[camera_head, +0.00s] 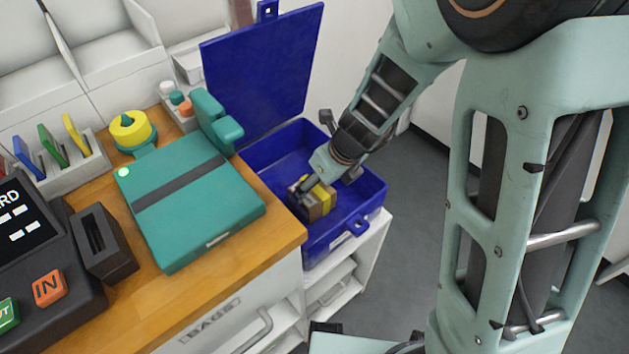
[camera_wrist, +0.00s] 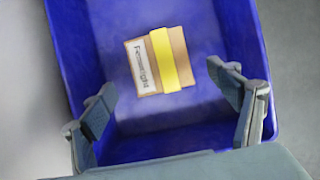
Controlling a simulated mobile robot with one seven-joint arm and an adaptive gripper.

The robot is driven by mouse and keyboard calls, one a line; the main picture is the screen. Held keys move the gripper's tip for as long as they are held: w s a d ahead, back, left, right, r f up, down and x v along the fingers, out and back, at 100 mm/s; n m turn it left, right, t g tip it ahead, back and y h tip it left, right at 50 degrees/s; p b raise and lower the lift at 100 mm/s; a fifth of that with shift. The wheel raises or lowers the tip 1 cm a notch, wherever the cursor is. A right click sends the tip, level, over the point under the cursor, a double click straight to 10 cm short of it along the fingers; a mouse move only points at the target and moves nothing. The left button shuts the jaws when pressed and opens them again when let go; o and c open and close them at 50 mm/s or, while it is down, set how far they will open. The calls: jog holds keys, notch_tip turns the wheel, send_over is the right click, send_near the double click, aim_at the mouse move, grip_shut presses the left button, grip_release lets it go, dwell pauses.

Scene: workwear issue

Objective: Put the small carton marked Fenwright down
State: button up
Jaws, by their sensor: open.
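The small carton (camera_wrist: 155,62) is brown with a yellow band and a white label reading Fenwright. It lies in the blue bin (camera_wrist: 80,40), on its floor as far as the wrist view shows. In the head view the carton (camera_head: 325,196) shows in the bin (camera_head: 375,196), partly covered by my gripper (camera_head: 305,190). In the wrist view my gripper (camera_wrist: 168,112) is open, with its fingers spread wide on either side below the carton. Neither finger visibly touches the carton.
The bin's blue lid (camera_head: 262,75) stands open behind it. A teal flat case (camera_head: 190,205) lies on the wooden counter (camera_head: 285,228) left of the bin. A dark slotted block (camera_head: 103,245) and a yellow-topped round item (camera_head: 131,130) stand farther left. Grey floor is clear to the right.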

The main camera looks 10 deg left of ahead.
jog(key=p+v, duration=0.1)
jog(key=v, duration=0.3)
jog(key=shift+r+p, duration=0.1)
jog(key=shift+p, duration=0.25)
